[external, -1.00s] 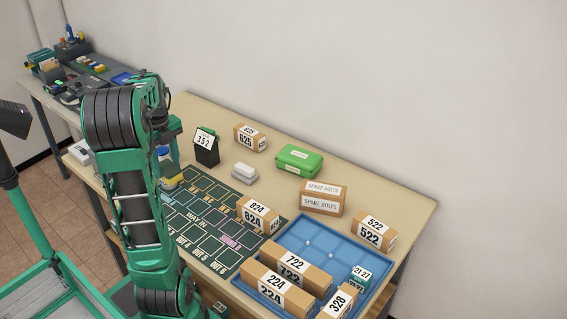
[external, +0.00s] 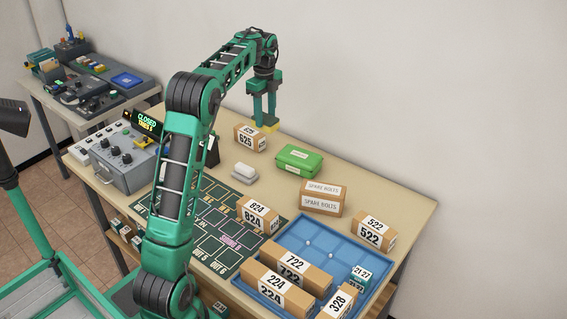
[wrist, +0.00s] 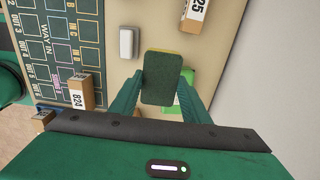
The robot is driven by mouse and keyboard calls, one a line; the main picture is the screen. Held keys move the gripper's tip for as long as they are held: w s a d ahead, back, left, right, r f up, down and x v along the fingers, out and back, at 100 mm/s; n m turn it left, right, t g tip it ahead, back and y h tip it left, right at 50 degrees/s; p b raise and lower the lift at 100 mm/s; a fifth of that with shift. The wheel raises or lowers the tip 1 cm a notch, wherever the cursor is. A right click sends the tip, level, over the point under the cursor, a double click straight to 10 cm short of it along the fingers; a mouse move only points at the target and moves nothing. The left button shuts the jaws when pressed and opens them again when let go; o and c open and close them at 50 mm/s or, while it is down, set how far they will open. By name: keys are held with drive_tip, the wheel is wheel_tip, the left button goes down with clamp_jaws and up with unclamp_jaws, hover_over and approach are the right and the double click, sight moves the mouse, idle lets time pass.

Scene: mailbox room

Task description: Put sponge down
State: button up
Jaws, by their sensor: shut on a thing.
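A sponge with a dark green face and yellow body (wrist: 161,78) sits between the fingers of my gripper (wrist: 163,100) in the wrist view. In the external view my gripper (external: 264,116) is shut on the sponge (external: 268,127), whose yellow side shows at the fingertips. The gripper points down and holds it above the back part of the table (external: 215,108), near the 625 box and the green case. The gap under the sponge is hard to judge.
The 625 box (external: 247,138), a white block (external: 244,172), a green case (external: 298,160) and a spare bolts box (external: 322,199) stand nearby. A blue tray (external: 335,240) with several boxes lies at the front right. A grey control box (external: 122,160) stands at the left.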

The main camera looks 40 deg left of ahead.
drive_tip(key=w+d+f, duration=0.2)
drive_tip(key=d, duration=0.1)
drive_tip(key=w+d+f, duration=0.2)
drive_tip(key=d, duration=0.1)
drive_tip(key=w+d+f, duration=0.2)
drive_tip(key=d+f, duration=0.1)
drive_tip(key=shift+w+d, duration=0.25)
drive_tip(key=shift+d, duration=0.1)
drive_tip(key=shift+f, duration=1.95)
drive_tip(key=shift+f, duration=0.1)
drive_tip(key=o, duration=1)
